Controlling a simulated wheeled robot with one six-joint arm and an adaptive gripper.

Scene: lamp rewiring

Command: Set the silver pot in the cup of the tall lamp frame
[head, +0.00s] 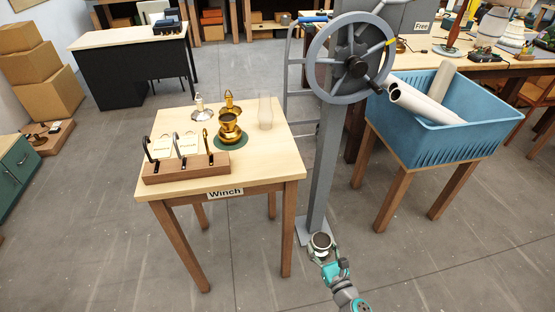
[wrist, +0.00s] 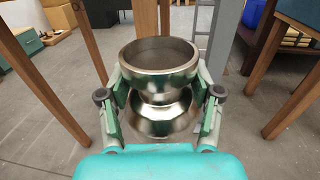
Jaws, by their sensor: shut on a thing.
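The silver pot (wrist: 160,85) is a shiny, waisted metal vessel with a wide open mouth, upright in the wrist view. My gripper (wrist: 158,98) is shut on it, with one finger on each side near the waist. In the head view the silver pot (head: 320,241) and my gripper (head: 321,249) are low over the floor, right of the winch table and apart from it.
The winch table (head: 180,205) bears a hook rack (head: 187,170), a gold pot (head: 229,125) on a green disc and a clear glass cylinder (head: 265,112). A grey post with a handwheel (head: 350,62) stands beside it. A blue bin (head: 425,125) holds tubes.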

